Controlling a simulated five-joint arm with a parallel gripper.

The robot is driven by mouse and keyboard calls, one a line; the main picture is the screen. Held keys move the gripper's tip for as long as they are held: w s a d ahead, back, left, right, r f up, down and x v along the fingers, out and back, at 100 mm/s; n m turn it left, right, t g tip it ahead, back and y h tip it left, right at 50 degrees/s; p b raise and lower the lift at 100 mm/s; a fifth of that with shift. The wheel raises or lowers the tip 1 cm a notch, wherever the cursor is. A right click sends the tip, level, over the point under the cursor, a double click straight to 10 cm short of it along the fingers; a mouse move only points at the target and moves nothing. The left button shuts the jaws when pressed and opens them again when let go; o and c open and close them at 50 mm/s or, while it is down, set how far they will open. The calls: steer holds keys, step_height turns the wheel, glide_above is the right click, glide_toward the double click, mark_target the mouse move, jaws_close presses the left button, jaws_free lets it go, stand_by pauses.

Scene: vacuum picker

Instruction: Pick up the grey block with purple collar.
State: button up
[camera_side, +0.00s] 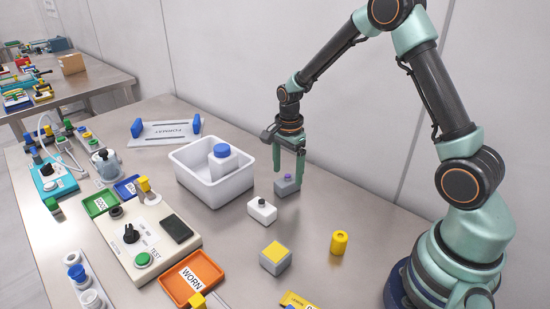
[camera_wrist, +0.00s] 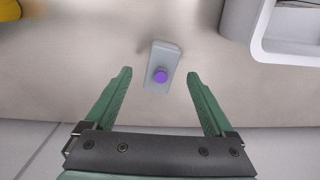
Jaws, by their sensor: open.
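The grey block with purple collar (camera_side: 286,187) stands on the table in the side view, right of the white bin. It also shows in the wrist view (camera_wrist: 161,62), with its round purple top facing the camera. My gripper (camera_side: 288,168) is open, with green fingers pointing down at the block. In the wrist view my gripper (camera_wrist: 158,72) has one finger to each side of the block, with clear gaps. The block sits roughly midway between the fingertips and slightly beyond them. In the side view a finger partly covers the block.
A white bin (camera_side: 186,176) holding a blue-capped container stands left of the block; its corner shows in the wrist view (camera_wrist: 262,50). A small white block (camera_side: 262,211), a grey block with yellow top (camera_side: 275,258) and a yellow cylinder (camera_side: 339,242) stand nearer the front. A wall rises behind.

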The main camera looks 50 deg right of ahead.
mark_target(287, 177)
steer(key=shift+f, duration=1.9)
jaws_close()
